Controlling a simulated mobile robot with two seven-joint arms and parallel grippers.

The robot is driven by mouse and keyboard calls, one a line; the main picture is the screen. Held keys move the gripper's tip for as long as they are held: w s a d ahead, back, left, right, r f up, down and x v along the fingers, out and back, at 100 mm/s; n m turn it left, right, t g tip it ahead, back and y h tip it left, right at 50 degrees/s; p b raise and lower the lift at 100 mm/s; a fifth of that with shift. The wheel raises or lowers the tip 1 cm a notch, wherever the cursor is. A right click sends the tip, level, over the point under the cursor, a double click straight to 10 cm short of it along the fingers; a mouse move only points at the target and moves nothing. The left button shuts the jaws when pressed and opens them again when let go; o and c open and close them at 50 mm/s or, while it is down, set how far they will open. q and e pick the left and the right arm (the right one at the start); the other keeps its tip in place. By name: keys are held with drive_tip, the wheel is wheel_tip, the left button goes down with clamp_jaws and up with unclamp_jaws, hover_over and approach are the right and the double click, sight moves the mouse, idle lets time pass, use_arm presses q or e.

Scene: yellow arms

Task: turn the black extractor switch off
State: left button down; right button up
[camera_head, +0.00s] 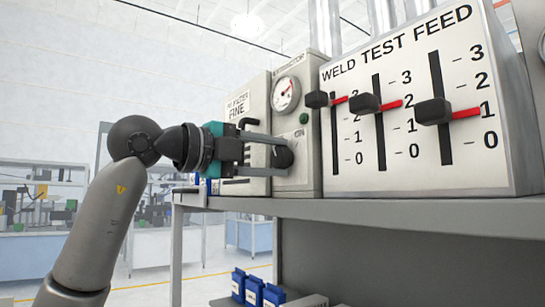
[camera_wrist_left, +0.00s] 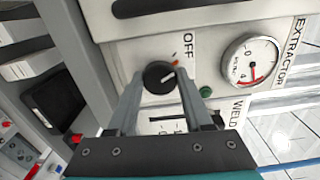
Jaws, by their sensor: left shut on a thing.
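The black extractor switch (camera_head: 283,157) is a round knob on the front of the light grey extractor box (camera_head: 311,160). My left gripper (camera_head: 280,148) reaches it from the left and is shut on it. In the left wrist view, the knob (camera_wrist_left: 158,77) sits between the two finger ends, with a pale mark on its face and a small orange-red mark beside it. The OFF label (camera_wrist_left: 188,45) is above and right of the knob there. In the head view an ON label (camera_head: 299,133) shows near the knob. The pointer's exact setting is unclear. My right gripper is out of view.
A round gauge (camera_head: 286,94) and a green lamp (camera_head: 303,118) are above the knob in the head view. The weld test feed panel (camera_head: 425,160) with three sliders stands close on the right. All rest on a grey shelf (camera_head: 400,207); blue bins (camera_head: 253,290) are below.

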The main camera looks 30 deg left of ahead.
use_arm(q)
drive_tip(key=shift+n, duration=2)
drive_tip(key=shift+c, duration=1.5)
unclamp_jaws()
drive_tip(key=b+v, duration=0.3)
drive_tip(key=v, duration=1.2)
drive_tip(key=shift+b, duration=0.3)
drive_tip(key=shift+s, duration=0.15)
